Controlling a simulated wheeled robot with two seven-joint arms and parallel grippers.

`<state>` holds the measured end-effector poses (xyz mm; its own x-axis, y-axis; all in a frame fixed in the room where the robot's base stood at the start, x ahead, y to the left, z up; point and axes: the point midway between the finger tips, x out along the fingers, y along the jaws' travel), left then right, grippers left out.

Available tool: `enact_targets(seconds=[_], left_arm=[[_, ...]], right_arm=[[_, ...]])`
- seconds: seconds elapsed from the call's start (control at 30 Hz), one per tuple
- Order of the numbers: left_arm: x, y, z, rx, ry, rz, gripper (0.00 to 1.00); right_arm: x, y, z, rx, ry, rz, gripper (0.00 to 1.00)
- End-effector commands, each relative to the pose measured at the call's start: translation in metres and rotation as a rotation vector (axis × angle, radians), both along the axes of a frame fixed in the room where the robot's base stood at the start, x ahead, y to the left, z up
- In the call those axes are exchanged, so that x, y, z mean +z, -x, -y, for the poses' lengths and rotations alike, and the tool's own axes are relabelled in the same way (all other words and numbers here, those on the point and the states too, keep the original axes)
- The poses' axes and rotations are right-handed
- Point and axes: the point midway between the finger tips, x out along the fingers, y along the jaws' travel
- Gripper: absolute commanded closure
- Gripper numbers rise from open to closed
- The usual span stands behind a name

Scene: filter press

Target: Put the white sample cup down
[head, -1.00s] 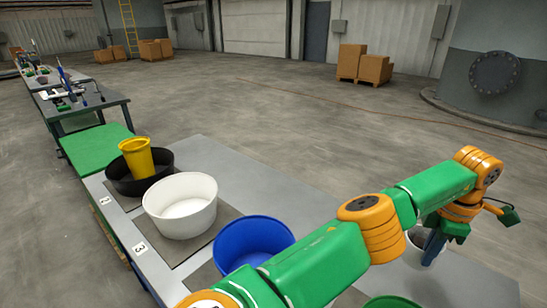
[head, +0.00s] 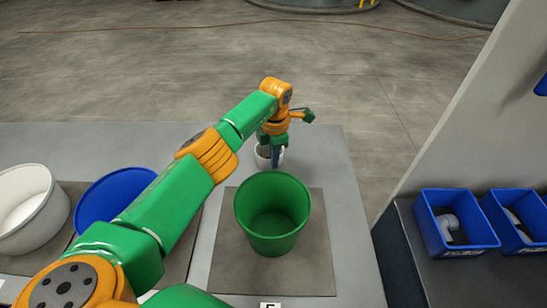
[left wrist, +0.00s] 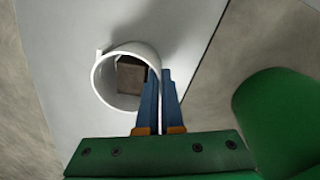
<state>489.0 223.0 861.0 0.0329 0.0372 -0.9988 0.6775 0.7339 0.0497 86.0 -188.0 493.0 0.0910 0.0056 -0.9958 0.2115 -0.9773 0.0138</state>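The white sample cup (head: 264,157) is at the far side of the grey table (head: 335,165), just beyond the green bucket (head: 272,240). My left gripper (head: 275,153) points down at it. In the left wrist view, the two blue fingers (left wrist: 161,90) are close together on the wall of the cup (left wrist: 104,90), one inside the rim and one outside. The cup's mouth faces the camera, and something brown shows inside. I cannot tell whether its base touches the table. My right gripper is in neither view.
The green bucket stands on a dark mat (head: 230,265) close in front of the cup. A blue bowl (head: 100,200) and a white tub (head: 45,220) are at left. Blue bins (head: 460,240) sit on a bench at right. The table's far edge is just behind the cup.

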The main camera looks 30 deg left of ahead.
Motion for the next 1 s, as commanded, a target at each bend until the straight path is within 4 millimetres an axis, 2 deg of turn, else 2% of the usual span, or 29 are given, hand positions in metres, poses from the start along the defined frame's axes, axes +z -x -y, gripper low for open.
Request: enact_targets(seconds=[0.03, 0.1, 0.47, 0.57, 0.8, 0.9, 1.0], left_arm=[[0.0, 0.0, 0.0, 0.0, 0.0, 0.0, 0.86], [0.0, 0.0, 0.0, 0.0, 0.0, 0.0, 0.67], [0.005, 0.0, 0.0, 0.0, 0.0, 0.001, 0.66], [0.019, -0.001, 0.0, 0.0, 0.0, 0.004, 0.66], [0.08, 0.001, 0.003, 0.001, -0.001, 0.006, 0.66], [0.104, 0.003, 0.004, 0.003, -0.001, 0.004, 0.66], [0.118, 0.004, 0.004, 0.0, -0.001, 0.001, 0.66]], right_arm=[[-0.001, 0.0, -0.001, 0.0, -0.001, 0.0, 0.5], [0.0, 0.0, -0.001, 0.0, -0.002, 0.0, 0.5], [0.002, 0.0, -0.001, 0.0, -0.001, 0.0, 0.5], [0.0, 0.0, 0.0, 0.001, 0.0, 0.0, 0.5], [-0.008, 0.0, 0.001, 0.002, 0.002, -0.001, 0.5], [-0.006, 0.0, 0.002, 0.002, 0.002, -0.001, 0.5], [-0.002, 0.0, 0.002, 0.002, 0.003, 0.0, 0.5]])
